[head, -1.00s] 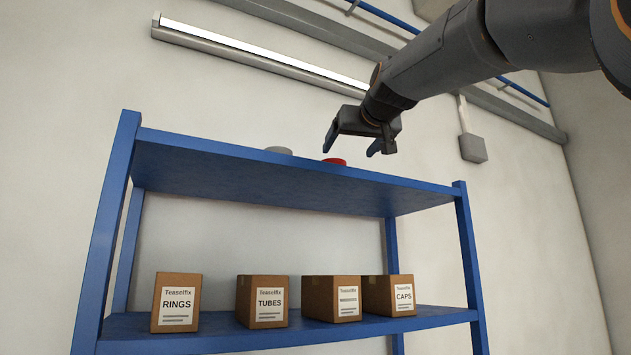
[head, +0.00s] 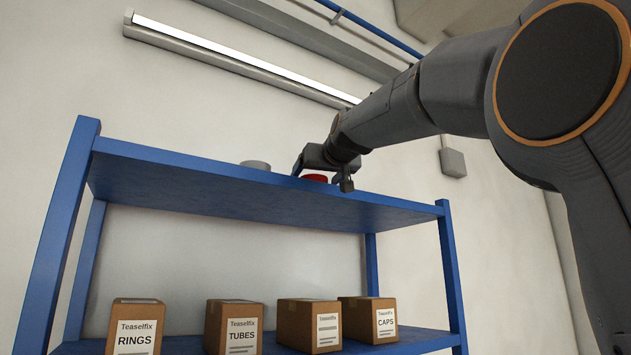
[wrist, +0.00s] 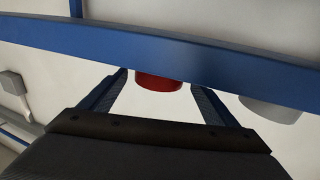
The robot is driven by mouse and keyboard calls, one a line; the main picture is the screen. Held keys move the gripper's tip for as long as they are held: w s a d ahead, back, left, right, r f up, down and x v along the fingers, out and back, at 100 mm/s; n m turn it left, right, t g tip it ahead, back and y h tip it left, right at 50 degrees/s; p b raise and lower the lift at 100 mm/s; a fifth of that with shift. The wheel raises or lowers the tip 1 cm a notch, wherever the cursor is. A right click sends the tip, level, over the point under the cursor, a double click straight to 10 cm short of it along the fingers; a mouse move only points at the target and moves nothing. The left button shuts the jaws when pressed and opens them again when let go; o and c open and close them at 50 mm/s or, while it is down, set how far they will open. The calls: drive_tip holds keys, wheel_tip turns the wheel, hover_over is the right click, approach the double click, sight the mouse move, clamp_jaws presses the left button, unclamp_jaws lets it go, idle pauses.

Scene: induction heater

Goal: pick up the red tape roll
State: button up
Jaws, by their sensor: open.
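The red tape roll (head: 315,178) sits on the top board of the blue shelf (head: 230,176), near its front edge. In the wrist view the red tape roll (wrist: 158,82) lies between my two fingers, partly hidden by the blue shelf edge (wrist: 170,45). My gripper (head: 322,178) is open, with one finger on each side of the roll. In the wrist view my gripper (wrist: 160,92) shows a gap between each finger and the roll. I cannot tell how deep the fingers reach around it.
A grey roll (head: 255,164) sits on the top board left of the red one; it also shows in the wrist view (wrist: 270,108). Cardboard boxes (head: 235,325) stand on the lower board. A blue upright (head: 450,270) is at the right. A lamp (head: 240,58) hangs on the wall behind.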

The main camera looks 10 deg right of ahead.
drive_tip(key=shift+w, duration=0.35)
drive_tip(key=c, duration=1.1)
drive_tip(key=shift+c, duration=0.5)
drive_tip(key=shift+r, duration=0.15)
